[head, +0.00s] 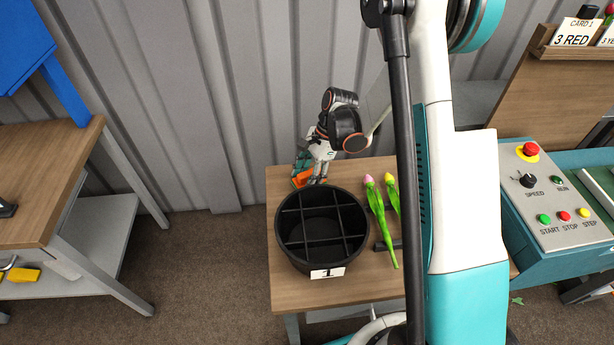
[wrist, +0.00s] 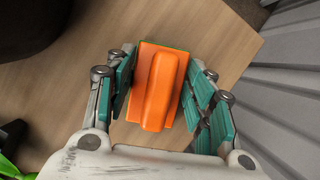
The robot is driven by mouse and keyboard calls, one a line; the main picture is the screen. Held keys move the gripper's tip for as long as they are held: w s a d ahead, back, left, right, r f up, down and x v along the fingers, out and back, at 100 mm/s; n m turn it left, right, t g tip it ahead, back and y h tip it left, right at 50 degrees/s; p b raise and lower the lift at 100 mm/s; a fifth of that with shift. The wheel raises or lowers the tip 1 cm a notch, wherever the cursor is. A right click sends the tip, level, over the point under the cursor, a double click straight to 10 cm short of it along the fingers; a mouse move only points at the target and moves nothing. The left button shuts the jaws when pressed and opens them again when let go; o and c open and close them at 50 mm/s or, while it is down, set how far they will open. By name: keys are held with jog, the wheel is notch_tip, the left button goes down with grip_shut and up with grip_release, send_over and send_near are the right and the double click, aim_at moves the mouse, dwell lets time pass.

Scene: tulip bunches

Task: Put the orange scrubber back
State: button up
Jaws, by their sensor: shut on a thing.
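The orange scrubber (wrist: 157,85) is an orange block with a raised ridge and a thin green edge. In the wrist view it sits between the teal finger pads of my gripper (wrist: 165,90). In the head view my gripper (head: 310,172) points down at the back left of the small wooden table, and the orange scrubber (head: 301,178) shows at its fingertips. The gripper is shut on the scrubber. It is at or just above the tabletop; I cannot tell whether it touches the wood.
A round black divided bucket (head: 345,255) labelled 1 stands in front of the gripper. Two tulips (head: 378,210), pink and yellow, lie to its right. A control panel (head: 555,205) is at the right. Another wooden table (head: 45,190) is at the left. A corrugated wall (head: 200,110) is behind.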

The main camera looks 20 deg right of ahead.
jog(key=o, duration=1)
jog(key=shift+f, duration=0.1)
jog(key=s+p+v, duration=0.1)
jog(key=p+v, duration=0.4)
jog(key=v, duration=0.7)
jog(key=s+a+r+n+t+h, duration=0.1)
jog(key=s+a+r+n+t, duration=0.2)
jog(key=r, duration=0.5)
jog(key=s+r+n+h, duration=0.2)
jog(key=s+r+n, duration=0.2)
jog(key=r, duration=0.3)
jog(key=shift+s+a+r+n+t+h, duration=0.25)
jog(key=shift+s+r+n+t, duration=0.6)
jog(key=shift+s+n, duration=1.05)
jog(key=shift+s+a+r+n+t+h, duration=0.25)
jog(key=shift+s+r+n+t, duration=0.7)
jog(key=shift+s, duration=1.85)
jog(key=shift+s+a+r+n+t+h, duration=0.25)
jog(key=shift+s+r+n+t, duration=0.5)
jog(key=shift+s+n, duration=1.2)
jog(key=shift+s+d+m, duration=0.1)
jog(key=shift+s+m, duration=0.3)
